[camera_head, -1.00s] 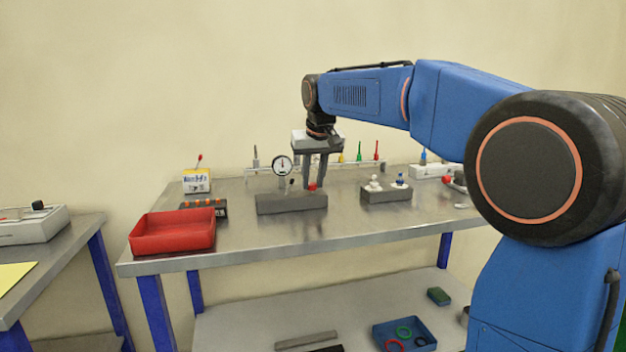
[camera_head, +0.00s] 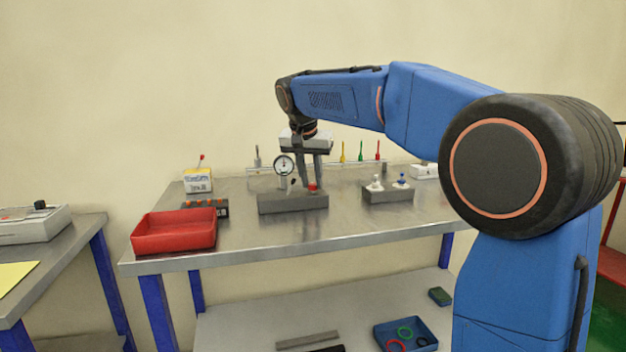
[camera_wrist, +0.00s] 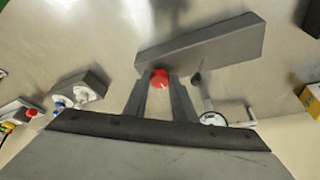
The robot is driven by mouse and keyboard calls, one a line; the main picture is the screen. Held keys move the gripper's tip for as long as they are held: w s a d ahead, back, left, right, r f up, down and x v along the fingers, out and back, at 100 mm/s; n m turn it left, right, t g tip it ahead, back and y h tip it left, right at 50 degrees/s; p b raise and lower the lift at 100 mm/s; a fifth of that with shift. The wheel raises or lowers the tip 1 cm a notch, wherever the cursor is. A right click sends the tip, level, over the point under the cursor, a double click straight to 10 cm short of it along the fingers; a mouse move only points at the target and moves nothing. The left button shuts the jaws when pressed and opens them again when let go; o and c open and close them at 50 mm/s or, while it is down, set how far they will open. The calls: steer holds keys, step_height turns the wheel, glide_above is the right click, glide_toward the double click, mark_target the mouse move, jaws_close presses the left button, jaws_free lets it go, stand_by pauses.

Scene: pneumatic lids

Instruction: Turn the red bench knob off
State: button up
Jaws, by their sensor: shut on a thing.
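The red bench knob (camera_head: 313,188) sits on the right end of a grey block (camera_head: 292,202) on the bench. In the wrist view the red knob (camera_wrist: 160,78) shows between my fingertips, with a pale mark on its face. My gripper (camera_head: 312,185) reaches down from above and is shut on the knob, one finger on either side. It also shows in the wrist view (camera_wrist: 160,84). The fingers partly hide the knob's sides.
A grey block with white and blue parts (camera_head: 388,192) stands to the right. A red tray (camera_head: 174,231) lies at the bench's front left. A yellow-and-white box (camera_head: 198,181) stands at the back left. The bench front between is clear.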

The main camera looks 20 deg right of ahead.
steer(key=m, duration=0.2)
steer(key=m+g+h, duration=0.1)
steer(key=m, duration=0.3)
steer(key=shift+w+a+g+h, duration=0.3)
steer(key=shift+w+g, duration=0.05)
steer(key=shift+g, duration=0.05)
steer(key=m, duration=0.1)
steer(key=m+g, duration=0.1)
steer(key=m, duration=0.1)
steer(key=m+g, duration=0.1)
steer(key=m, duration=0.1)
steer(key=shift+w, duration=0.25)
steer(key=shift+m, duration=0.4)
steer(key=o, duration=1.1)
